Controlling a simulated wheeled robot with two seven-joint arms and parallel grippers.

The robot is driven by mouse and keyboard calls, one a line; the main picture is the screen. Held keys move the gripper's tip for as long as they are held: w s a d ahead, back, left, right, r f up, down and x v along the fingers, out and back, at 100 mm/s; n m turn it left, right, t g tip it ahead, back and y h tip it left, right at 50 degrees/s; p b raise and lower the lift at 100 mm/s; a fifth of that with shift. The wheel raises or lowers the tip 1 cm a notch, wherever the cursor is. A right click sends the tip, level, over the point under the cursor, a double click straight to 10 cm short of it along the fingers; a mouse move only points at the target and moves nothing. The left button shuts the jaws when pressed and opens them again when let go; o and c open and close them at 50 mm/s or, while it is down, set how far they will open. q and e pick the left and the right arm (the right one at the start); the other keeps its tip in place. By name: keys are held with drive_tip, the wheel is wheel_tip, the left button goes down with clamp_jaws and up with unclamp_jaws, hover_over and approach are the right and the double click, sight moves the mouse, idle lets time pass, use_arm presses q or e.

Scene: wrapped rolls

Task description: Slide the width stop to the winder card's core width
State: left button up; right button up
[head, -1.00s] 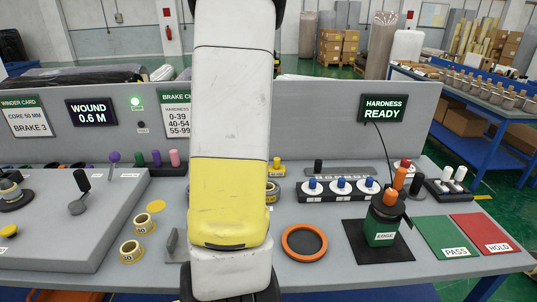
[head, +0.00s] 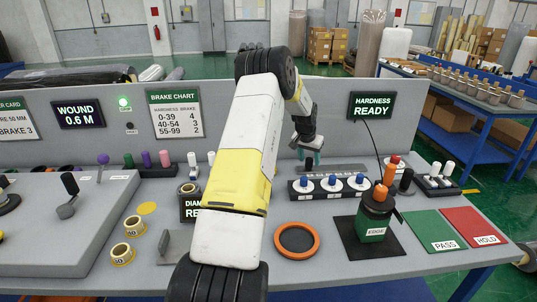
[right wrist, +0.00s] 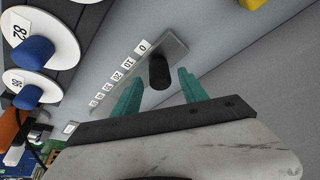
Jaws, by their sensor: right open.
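The width stop is a black upright knob (right wrist: 159,72) on a grey rail (right wrist: 178,48) with a row of number labels. In the right wrist view it stands near the labels 0 and 10. My right gripper (right wrist: 160,78) is open, its teal fingers on either side of the knob with gaps showing. My left gripper is out of view.
A block with blue-knobbed white dials (head: 332,187) stands just in front of the rail. An orange ring (head: 297,240) and a green edge device (head: 373,222) are nearer. The grey back panel (head: 235,110) rises behind the rail.

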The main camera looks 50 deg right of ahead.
drive_tip(key=shift+d+f, duration=0.25)
drive_tip(key=shift+f, duration=0.4)
drive_tip(key=shift+w, duration=0.1)
clamp_jaws()
idle(0.9)
